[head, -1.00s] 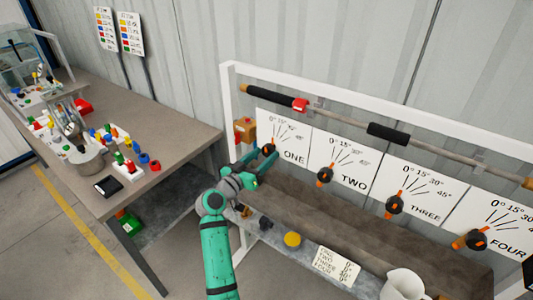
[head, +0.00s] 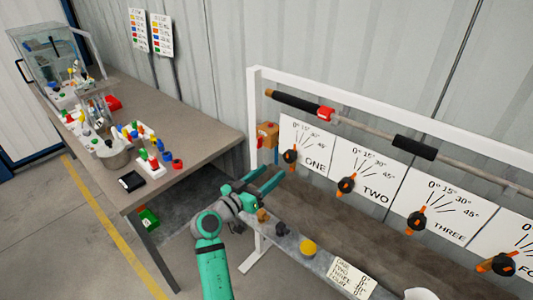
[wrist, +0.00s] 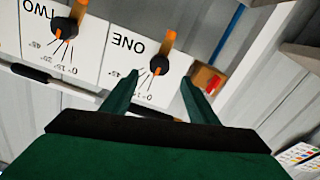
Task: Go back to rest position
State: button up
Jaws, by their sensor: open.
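My green arm reaches up from the bottom of the head view. My gripper (head: 266,183) is open and empty, in front of the rack and below the ONE dial. In the wrist view its two green fingers (wrist: 160,85) stand apart, with the black and orange ONE knob (wrist: 155,66) seen between them and clear of both. The ONE knob (head: 290,156) shows on its white dial card in the head view. The TWO knob (head: 346,186), THREE knob (head: 417,222) and FOUR knob (head: 498,264) follow to the right.
A table (head: 205,148) at the left holds a metal pot (head: 113,153), colored blocks and a black box (head: 131,181). The rack's lower shelf holds a yellow knob (head: 308,247) and a note card (head: 352,278). A white frame post (head: 252,120) stands near my gripper.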

jog(key=s+f+n+t+y, duration=0.1)
jog(key=s+f+n+y, duration=0.2)
jog(key=s+f, duration=0.35)
jog(key=s+f+n+t+y, duration=0.1)
jog(key=s+f+n+y, duration=0.15)
jog(key=f, duration=0.75)
jog(key=s+f+n+y, duration=0.1)
jog(key=s+f+y, duration=0.1)
jog(key=s+f, duration=0.35)
jog(key=s+f+n+y, duration=0.1)
jog(key=s+f+y, duration=0.15)
jog(key=s, duration=0.55)
jog(key=s+a+y, duration=0.2)
jog(key=s+a, duration=0.1)
jog(key=s, duration=1.5)
jog(key=s+r+m, duration=0.1)
jog(key=s+r, duration=0.7)
jog(key=s, duration=0.4)
jog(key=shift+s+r+m, duration=0.15)
jog(key=shift+r+m, duration=0.15)
jog(key=shift+m, duration=0.05)
